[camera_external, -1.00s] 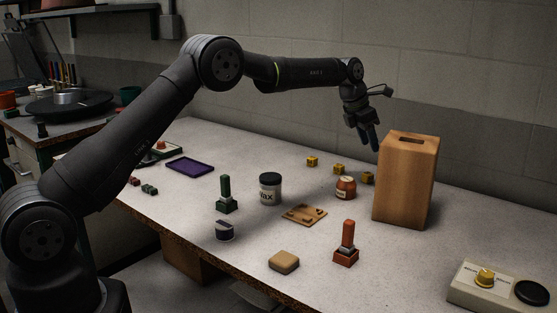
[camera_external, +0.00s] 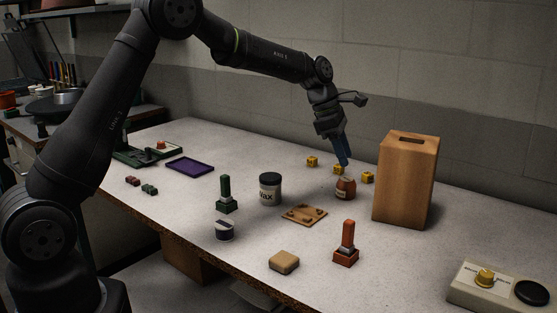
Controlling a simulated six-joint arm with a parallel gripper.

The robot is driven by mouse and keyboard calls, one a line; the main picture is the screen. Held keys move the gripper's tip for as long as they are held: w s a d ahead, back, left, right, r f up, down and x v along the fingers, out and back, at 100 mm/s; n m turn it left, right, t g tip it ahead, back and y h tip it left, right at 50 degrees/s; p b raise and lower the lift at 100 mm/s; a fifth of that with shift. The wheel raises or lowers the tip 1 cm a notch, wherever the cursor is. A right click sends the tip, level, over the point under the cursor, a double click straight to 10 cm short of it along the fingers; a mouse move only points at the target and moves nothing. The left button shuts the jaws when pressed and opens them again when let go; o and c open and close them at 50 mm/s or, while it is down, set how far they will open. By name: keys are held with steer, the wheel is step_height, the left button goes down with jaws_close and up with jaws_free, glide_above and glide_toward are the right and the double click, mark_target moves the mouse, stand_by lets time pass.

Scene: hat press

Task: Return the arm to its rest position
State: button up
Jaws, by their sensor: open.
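My gripper (camera_external: 342,152) is above the table (camera_external: 290,240), pointing down with blue fingertips. It is open and nothing shows between its fingers. It hangs just over and behind the small brown jar (camera_external: 345,188), near the yellow cubes (camera_external: 338,169). I cannot tell the exact gap between the fingertips and the jar or cubes. My arm is raised from its base at the lower left and reaches across to the right.
A tall wooden box (camera_external: 405,180) with a top slot stands right of my gripper. A wax jar (camera_external: 270,189), green stamp (camera_external: 225,195), wooden plate (camera_external: 304,215) and red stamp (camera_external: 347,243) stand nearer. A purple tray (camera_external: 190,167) lies left. A wall is behind.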

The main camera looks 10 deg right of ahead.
steer(key=s+a+m+g+y, duration=0.1)
steer(key=s+a+m, duration=0.3)
steer(key=s+a, duration=0.55)
steer(key=shift+w+a+f, duration=0.1)
steer(key=shift+w+f, duration=0.35)
steer(key=shift+w, duration=0.35)
steer(key=shift+w+a+f, duration=0.1)
steer(key=shift+w+f, duration=0.3)
steer(key=shift+w, duration=0.35)
steer(key=shift+w+f, duration=0.45)
steer(key=shift+w, duration=0.35)
steer(key=w+d+r+n, duration=0.1)
steer(key=w+d+n, duration=0.1)
steer(key=d, duration=0.4)
steer(key=w+d+r+n+t+h, duration=0.1)
steer(key=w+d+n, duration=0.2)
steer(key=w+d, duration=0.2)
steer(key=shift+w+d+r+n+t, duration=0.15)
steer(key=shift+d+r+n+t, duration=0.15)
steer(key=shift+d, duration=0.5)
